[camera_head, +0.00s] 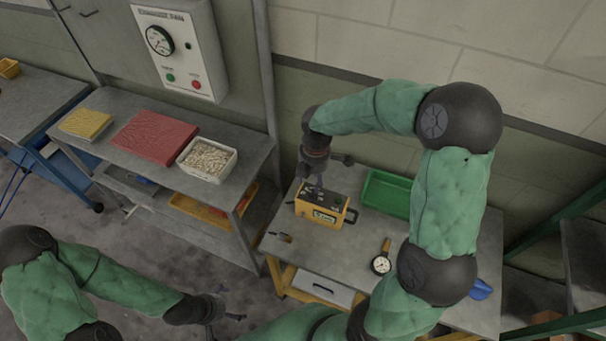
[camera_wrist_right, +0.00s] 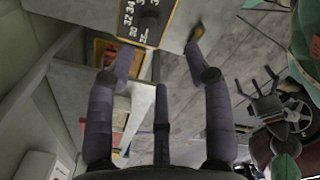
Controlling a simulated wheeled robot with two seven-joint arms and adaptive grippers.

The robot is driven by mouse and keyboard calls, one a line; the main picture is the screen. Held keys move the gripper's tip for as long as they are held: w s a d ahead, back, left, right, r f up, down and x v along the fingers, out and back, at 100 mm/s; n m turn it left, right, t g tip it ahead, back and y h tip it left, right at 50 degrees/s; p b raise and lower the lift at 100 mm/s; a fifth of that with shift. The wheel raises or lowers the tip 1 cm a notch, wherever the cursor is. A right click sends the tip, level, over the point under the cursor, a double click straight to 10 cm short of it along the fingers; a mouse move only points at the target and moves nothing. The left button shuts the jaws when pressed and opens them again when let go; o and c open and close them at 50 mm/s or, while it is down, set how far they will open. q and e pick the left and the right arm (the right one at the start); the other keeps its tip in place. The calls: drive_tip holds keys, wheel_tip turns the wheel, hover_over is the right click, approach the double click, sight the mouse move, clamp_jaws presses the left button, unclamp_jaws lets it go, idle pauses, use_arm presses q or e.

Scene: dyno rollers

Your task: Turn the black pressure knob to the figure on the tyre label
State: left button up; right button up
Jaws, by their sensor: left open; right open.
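My right gripper (camera_head: 313,184) is just above the box. Its fingers (camera_wrist_right: 160,58) are spread and empty, with the knob beyond their tips. The knob's pointer is too small to read. My left gripper (camera_head: 226,306) is open and empty, low at the left, away from the bench. I cannot make out a tyre label.
A green tray (camera_head: 387,193) and a round gauge (camera_head: 381,265) are on the workbench (camera_head: 322,256), right of the box. A small brown-tipped item (camera_head: 281,238) lies left. A side bench holds a red mat (camera_head: 155,137) and a white bin (camera_head: 208,158). A grey panel (camera_head: 180,50) hangs behind.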

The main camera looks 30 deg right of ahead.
sight(312, 192)
drive_tip(key=shift+n, duration=0.4)
drive_tip(key=f, duration=0.3)
drive_tip(key=w+f+b, duration=0.1)
drive_tip(key=f, duration=0.2)
drive_tip(key=d+f, duration=0.1)
drive_tip(key=f, duration=0.2)
drive_tip(key=shift+w+d+b, duration=0.1)
drive_tip(key=shift+w+b, duration=0.05)
drive_tip(key=shift+b, duration=0.15)
drive_tip(key=shift+r, duration=0.1)
clamp_jaws()
